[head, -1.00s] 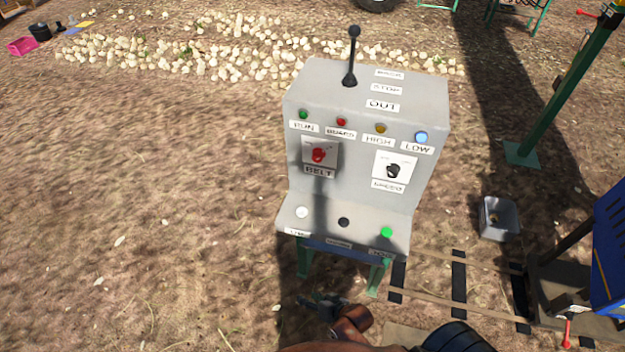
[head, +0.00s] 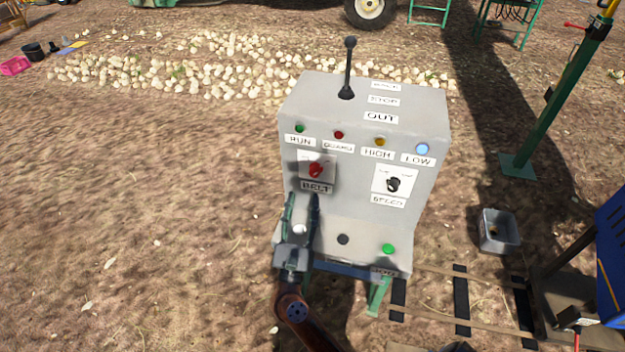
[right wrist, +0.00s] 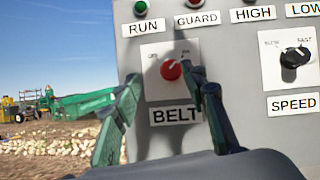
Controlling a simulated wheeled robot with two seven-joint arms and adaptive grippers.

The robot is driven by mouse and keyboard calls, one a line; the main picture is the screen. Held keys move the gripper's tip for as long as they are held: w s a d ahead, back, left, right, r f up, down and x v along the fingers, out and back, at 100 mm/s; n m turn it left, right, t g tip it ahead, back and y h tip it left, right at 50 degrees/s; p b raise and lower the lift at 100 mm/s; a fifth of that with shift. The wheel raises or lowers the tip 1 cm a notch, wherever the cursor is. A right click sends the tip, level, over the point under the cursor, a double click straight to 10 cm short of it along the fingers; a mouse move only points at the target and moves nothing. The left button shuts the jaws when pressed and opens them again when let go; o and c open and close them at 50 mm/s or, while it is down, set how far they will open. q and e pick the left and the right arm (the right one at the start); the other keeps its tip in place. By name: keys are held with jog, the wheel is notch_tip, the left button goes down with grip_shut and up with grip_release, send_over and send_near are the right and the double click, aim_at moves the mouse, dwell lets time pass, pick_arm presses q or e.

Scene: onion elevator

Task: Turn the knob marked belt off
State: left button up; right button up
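The red belt knob (head: 316,170) sits on a pale square plate above the BELT label (head: 316,187), on the left of the grey control box (head: 365,130). In the right wrist view the knob (right wrist: 172,69) shows face on, with small marks above it. Its exact pointing direction is hard to tell. My right gripper (head: 302,205) is open and empty, below and in front of the knob. In the right wrist view its fingers (right wrist: 165,82) stand either side of the knob, the right one closer in the picture. Contact does not show. My left gripper is out of view.
The black SPEED knob (head: 394,184) is at the right of the panel. A black lever (head: 348,70) stands on top. White, dark and green buttons (head: 388,249) line the lower ledge. A grey bin (head: 498,230) and green post (head: 560,100) stand to the right.

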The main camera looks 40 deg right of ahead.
aim_at(314, 175)
jog(key=w+d+m, duration=0.1)
jog(key=d, duration=0.1)
jog(key=w+d+r+g, duration=0.1)
jog(key=w+d, duration=0.1)
jog(key=w+d+r+m+g, duration=0.1)
jog(key=d, duration=0.1)
jog(key=shift+w+d+m, duration=0.2)
jog(key=shift+w+m, duration=0.05)
jog(key=shift+m, duration=0.05)
jog(key=shift+h, duration=0.3)
grip_shut()
